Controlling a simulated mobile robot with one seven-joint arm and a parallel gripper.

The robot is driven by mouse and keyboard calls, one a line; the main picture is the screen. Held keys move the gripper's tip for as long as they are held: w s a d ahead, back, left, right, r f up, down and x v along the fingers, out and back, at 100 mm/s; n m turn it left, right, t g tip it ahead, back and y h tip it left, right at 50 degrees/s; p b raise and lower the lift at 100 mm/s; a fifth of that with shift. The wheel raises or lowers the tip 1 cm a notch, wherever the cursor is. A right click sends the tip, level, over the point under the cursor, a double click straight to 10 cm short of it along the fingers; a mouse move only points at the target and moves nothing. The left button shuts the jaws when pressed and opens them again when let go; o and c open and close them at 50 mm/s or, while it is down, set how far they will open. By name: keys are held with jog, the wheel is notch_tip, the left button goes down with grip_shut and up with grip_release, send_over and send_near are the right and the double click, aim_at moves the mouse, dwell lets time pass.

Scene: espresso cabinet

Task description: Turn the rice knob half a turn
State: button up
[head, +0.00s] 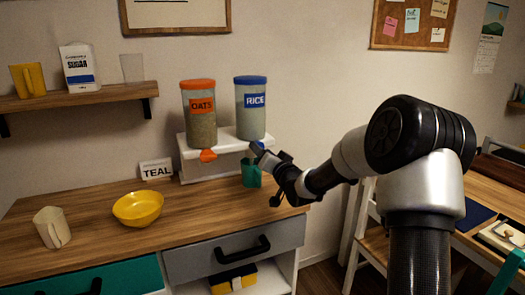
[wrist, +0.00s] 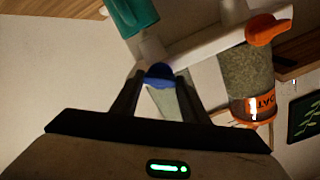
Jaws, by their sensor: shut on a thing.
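The rice dispenser (head: 251,108) is a clear canister with a blue lid and a blue RICE label. It stands on a white stand beside the oats dispenser. Its blue knob (wrist: 160,73) shows in the wrist view between the two fingertips of my gripper (wrist: 158,78). My gripper is shut on this knob. In the head view my gripper (head: 257,150) reaches the rice dispenser's underside from the right and hides the knob. A teal cup (head: 251,173) stands below the rice dispenser; it also shows in the wrist view (wrist: 132,14).
The oats dispenser (head: 201,118) has an orange lid and an orange knob (head: 208,156). The counter between bowl and front right corner is clear.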

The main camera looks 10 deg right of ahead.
jog(key=m+p, duration=0.3)
jog(key=m, duration=0.9)
dwell(0.5)
jog(key=o, duration=1.1)
jog(key=shift+c, duration=0.2)
jog(key=shift+s, duration=0.1)
jog(key=p+v, duration=0.2)
jog(key=v, duration=1.5)
jog(key=shift+s+d, duration=0.1)
